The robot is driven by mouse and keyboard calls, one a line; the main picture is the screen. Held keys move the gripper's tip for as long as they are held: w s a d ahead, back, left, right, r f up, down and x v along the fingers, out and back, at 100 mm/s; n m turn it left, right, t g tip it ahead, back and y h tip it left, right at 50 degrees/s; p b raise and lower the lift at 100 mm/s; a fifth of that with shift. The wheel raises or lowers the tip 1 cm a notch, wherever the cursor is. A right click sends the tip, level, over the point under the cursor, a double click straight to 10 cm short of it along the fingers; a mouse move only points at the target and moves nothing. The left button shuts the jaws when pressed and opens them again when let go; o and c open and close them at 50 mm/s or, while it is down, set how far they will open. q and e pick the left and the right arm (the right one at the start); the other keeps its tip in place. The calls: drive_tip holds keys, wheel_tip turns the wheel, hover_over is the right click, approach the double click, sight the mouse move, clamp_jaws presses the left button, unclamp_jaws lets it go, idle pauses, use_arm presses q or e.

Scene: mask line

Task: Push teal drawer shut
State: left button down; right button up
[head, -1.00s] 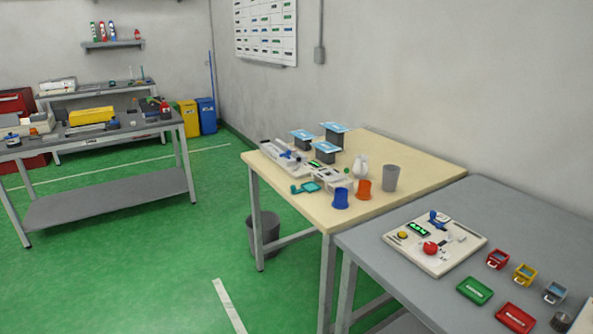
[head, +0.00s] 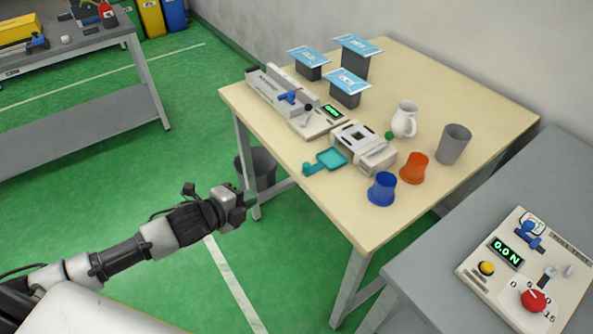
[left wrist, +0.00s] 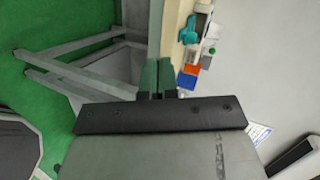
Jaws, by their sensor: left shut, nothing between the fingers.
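The teal drawer (head: 331,159) sticks out from the front of a small white machine (head: 363,148) on the wooden table. Its teal handle (head: 307,168) points toward the table's front left edge. In the left wrist view the teal drawer (left wrist: 188,31) shows small near the top. My left gripper (head: 247,200) is in front of the table, apart from the drawer and to its lower left. Its two fingers (left wrist: 156,76) are closed together and empty. My right gripper is not seen.
On the wooden table (head: 440,95) stand a blue cup (head: 381,189), an orange cup (head: 414,168), a grey cup (head: 453,144) and a white jug (head: 404,119). A long white device (head: 290,98) lies left of the machine. A grey bin (head: 258,168) is under the table.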

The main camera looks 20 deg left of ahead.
use_arm(q)
wheel_tip(320, 180, up, 4)
drive_tip(key=d+m+h, duration=0.1)
drive_tip(key=d+m, duration=0.1)
drive_tip(key=p, duration=0.2)
approach(325, 165)
drive_tip(key=shift+w+a+f, duration=0.45)
drive_tip(key=shift+w+a, duration=0.25)
drive_tip(key=shift+w, duration=0.15)
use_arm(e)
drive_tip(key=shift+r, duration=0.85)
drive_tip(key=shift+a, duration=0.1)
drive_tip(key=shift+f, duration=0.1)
use_arm(q)
drive_tip(key=w+d+b, duration=0.1)
drive_tip(key=w+d, duration=0.1)
drive_tip(key=w+d+b, duration=0.1)
drive_tip(key=w+b, duration=0.1)
drive_tip(key=w, duration=0.1)
drive_tip(key=w+d+b, duration=0.1)
drive_tip(key=w+d, duration=0.1)
drive_tip(key=shift+w+d+f+b, duration=0.15)
drive_tip(key=shift+w+d+b, duration=0.05)
drive_tip(key=shift+d+b, duration=0.15)
drive_tip(key=shift+r, duration=0.4)
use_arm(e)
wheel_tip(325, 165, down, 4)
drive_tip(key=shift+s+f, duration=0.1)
